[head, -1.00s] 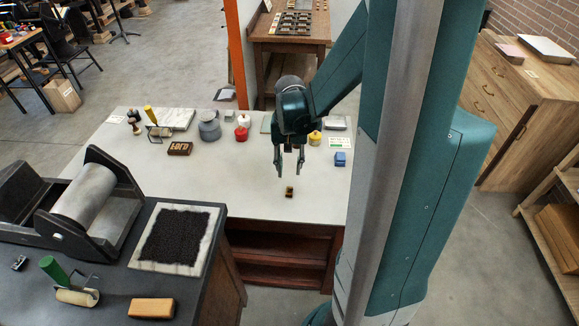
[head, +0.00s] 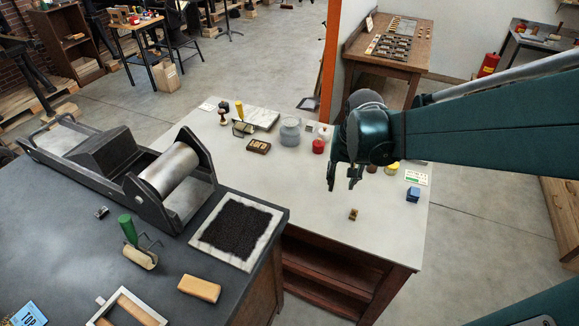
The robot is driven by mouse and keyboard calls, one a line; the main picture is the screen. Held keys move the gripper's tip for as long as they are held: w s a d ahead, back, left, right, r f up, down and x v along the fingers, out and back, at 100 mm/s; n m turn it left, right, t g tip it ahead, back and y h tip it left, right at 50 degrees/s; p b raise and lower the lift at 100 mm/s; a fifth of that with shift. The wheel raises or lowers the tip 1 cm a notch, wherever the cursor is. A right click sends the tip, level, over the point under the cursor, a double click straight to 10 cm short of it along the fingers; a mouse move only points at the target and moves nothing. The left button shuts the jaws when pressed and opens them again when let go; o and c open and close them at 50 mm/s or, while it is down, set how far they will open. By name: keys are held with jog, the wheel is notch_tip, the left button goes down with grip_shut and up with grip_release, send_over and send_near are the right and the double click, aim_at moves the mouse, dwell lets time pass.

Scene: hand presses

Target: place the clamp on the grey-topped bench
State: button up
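A small brass-and-dark piece (head: 353,214), possibly the clamp, sits on the pale grey-topped bench (head: 310,200) towards its front right; it is too small to identify surely. My gripper (head: 342,187) hangs above that bench, fingers pointing down and apart, with nothing visible between them. The brass-and-dark piece shows just below and right of the fingertips, apart from them. A small metal piece (head: 101,212) lies on the dark-topped bench (head: 90,255) at left; I cannot tell what it is.
On the dark bench are a roller press (head: 170,175), a black pad on a pale slab (head: 238,230), a green-handled roller (head: 138,245) and a tan block (head: 199,289). Along the pale bench's back stand a grey pot (head: 290,132) and red jar (head: 318,146); a blue block (head: 413,194) sits right.

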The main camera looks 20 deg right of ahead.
jog(key=s+a+r+n+t, duration=0.2)
jog(key=s+a+r+n, duration=0.1)
jog(key=a, duration=0.5)
jog(key=s+a+r+n+t, duration=0.3)
jog(key=s+a+r, duration=0.2)
jog(key=a+r, duration=0.2)
jog(key=shift+s+a+y, duration=0.3)
jog(key=shift+s+a, duration=0.1)
jog(key=shift+a, duration=0.25)
jog(key=shift+r, duration=0.1)
dwell(0.7)
